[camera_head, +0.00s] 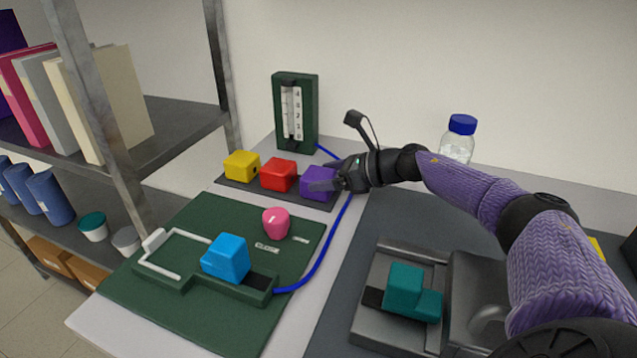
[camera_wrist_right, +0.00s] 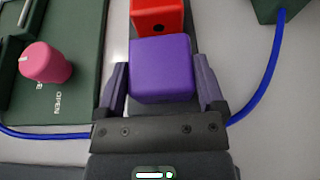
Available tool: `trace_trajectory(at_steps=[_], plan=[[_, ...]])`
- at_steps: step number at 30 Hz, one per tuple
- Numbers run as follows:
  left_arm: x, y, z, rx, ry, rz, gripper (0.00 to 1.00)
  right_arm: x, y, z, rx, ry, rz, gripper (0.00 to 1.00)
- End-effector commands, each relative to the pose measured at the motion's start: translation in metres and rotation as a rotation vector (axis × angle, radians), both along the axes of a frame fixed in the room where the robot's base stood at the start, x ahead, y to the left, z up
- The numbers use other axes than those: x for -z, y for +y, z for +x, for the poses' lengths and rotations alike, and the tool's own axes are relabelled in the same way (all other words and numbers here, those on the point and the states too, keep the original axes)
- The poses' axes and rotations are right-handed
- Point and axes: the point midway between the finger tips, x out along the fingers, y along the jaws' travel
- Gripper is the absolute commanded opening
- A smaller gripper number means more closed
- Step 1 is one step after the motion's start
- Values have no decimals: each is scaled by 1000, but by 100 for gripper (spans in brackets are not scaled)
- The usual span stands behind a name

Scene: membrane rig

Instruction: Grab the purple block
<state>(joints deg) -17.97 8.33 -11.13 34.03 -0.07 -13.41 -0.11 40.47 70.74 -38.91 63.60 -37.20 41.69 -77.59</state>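The purple block (camera_head: 318,182) stands at the right end of a dark strip, beside the red block (camera_head: 279,174). My right gripper (camera_head: 333,184) reaches it from the right, with one finger in front of the block. In the right wrist view, the purple block (camera_wrist_right: 162,70) lies between the two fingers of my right gripper (camera_wrist_right: 161,85), one on each side. The fingers sit wide, near the ends of the palm, and look open with little room beside the block. My left gripper is out of view.
A yellow block (camera_head: 241,165) ends the row on the left. A dark green gauge (camera_head: 295,112) stands behind. A blue tube (camera_head: 328,232) runs close by the gripper. A green board (camera_head: 200,325) holds a pink knob (camera_head: 276,222) and blue block (camera_head: 226,259). A bottle (camera_head: 457,140) stands behind my arm.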

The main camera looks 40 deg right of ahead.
Motion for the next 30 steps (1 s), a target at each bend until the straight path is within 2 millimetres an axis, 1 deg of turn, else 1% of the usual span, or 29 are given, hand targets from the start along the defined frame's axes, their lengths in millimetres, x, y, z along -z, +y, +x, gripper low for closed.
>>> trace_trajectory(at_steps=[1, 2, 3, 5, 6, 7, 12, 14, 17, 18, 21, 24, 26, 30], plan=[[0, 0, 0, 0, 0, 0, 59, 0, 0, 0, 0, 0, 0, 56], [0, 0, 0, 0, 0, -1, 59, 0, 0, 0, 0, 0, 0, 49], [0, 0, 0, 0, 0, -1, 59, 0, 0, 0, 0, 0, 0, 41], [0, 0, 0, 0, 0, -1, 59, 0, 0, 0, 1, 0, 0, 28], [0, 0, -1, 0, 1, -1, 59, 0, 0, 0, 1, 0, 0, 20], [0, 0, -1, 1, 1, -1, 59, 0, 0, 0, 1, -1, 0, 17], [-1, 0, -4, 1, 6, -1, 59, -1, 0, 0, 1, -1, 0, 17], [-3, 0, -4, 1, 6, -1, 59, -6, 0, 0, 1, -2, 0, 16], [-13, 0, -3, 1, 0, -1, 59, -31, -1, 0, 0, -7, -2, 16], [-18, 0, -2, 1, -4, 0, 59, -43, -1, 0, 0, -8, -3, 16], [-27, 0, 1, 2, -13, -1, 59, -71, -1, 0, 1, -8, -2, 16], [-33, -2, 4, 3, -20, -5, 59, -91, 0, 0, -1, -7, -2, 16], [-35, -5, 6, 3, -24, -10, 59, -98, 0, 0, 0, -6, 0, 16], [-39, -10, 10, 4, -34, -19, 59, -106, 0, 0, 1, -3, 0, 16]])
